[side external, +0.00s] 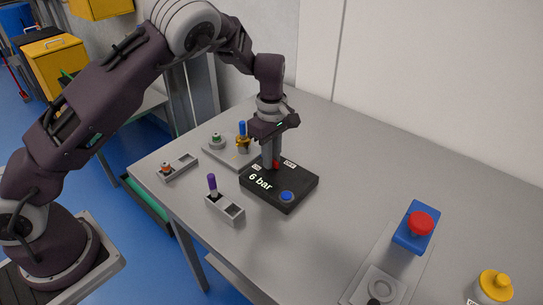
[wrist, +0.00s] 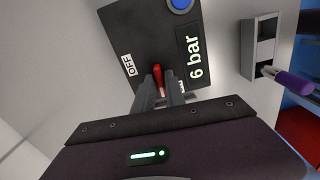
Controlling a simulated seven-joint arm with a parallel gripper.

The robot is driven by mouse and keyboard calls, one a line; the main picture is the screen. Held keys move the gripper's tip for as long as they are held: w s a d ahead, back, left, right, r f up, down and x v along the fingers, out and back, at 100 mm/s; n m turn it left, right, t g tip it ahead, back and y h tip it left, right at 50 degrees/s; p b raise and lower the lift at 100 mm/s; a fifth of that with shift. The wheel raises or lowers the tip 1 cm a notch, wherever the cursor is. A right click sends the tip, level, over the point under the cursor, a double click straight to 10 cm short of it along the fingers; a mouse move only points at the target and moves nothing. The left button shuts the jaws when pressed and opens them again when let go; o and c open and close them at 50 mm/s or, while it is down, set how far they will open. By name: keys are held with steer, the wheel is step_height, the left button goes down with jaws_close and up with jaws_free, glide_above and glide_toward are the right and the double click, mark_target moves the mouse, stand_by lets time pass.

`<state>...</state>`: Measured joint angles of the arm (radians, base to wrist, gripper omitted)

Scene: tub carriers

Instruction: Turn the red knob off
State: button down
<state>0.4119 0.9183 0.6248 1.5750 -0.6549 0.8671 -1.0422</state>
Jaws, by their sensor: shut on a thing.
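The black box marked "6 bar" (side external: 262,184) lies on the grey table, with a blue button on its top. The red knob (side external: 277,164) is on the box's top, between two small white labels. In the wrist view the knob (wrist: 157,77) shows as a narrow red bar, with the OFF label (wrist: 128,66) to its left and another label to its right, partly covered by a finger. My gripper (side external: 270,164) points down over the box and is shut on the knob. In the wrist view its fingers (wrist: 161,97) hide the knob's near part.
A grey holder (side external: 226,210) with a purple-handled piece stands in front of the box. A plate with a blue-handled valve (side external: 242,137) is behind it. A small grey tray (side external: 178,167) lies at left. A blue block with a red button (side external: 416,227) stands right. The table's middle is clear.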

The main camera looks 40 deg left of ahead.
steer(key=m, duration=0.8)
steer(key=shift+m, duration=0.3)
steer(key=m, duration=0.4)
steer(key=shift+m, duration=2.2)
steer(key=c, duration=1.4)
jaws_free()
